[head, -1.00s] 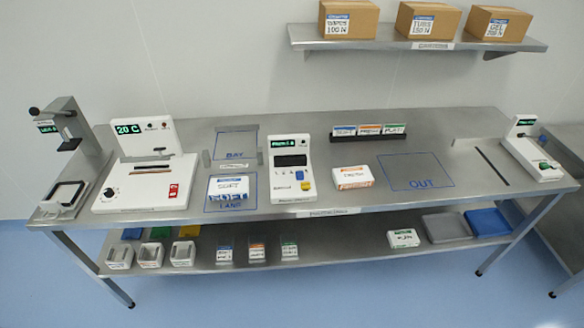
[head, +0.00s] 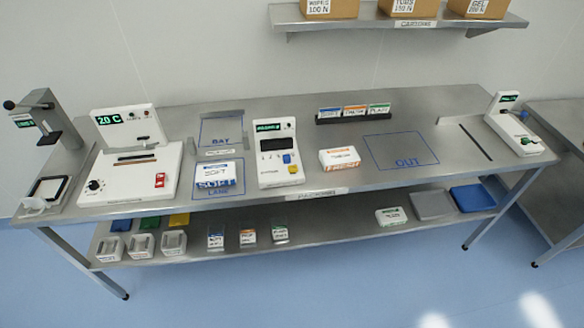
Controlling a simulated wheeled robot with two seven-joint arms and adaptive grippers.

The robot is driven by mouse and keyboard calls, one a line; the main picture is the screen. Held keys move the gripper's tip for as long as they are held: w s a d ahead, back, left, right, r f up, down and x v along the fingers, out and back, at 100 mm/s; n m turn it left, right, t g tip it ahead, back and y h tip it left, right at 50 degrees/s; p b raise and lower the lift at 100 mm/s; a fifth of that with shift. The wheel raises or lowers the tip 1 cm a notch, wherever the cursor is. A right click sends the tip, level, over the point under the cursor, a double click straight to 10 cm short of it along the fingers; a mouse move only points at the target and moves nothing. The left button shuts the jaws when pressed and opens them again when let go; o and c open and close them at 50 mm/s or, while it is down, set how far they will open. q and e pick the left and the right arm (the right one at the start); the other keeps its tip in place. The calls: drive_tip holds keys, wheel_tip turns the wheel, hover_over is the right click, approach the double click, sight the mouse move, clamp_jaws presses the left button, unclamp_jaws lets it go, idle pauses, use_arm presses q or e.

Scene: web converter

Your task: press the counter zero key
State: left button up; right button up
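The white counter unit (head: 278,153) stands upright near the middle of the steel bench. It has a small green-lit display (head: 269,127) at the top and a dark panel below it. A blue key (head: 287,158) and a yellow key (head: 292,169) sit on its lower right front. The key labels are too small to read, so I cannot tell which is the zero key. Neither of my grippers shows in the head view.
The white heater unit (head: 130,165) showing 20 C stands left. A SOFT pack (head: 214,176) lies in the LANE outline, and an orange-labelled pack (head: 340,159) lies right of the counter. The OUT square (head: 400,150) is empty. A shelf (head: 330,235) with bins and packs runs below.

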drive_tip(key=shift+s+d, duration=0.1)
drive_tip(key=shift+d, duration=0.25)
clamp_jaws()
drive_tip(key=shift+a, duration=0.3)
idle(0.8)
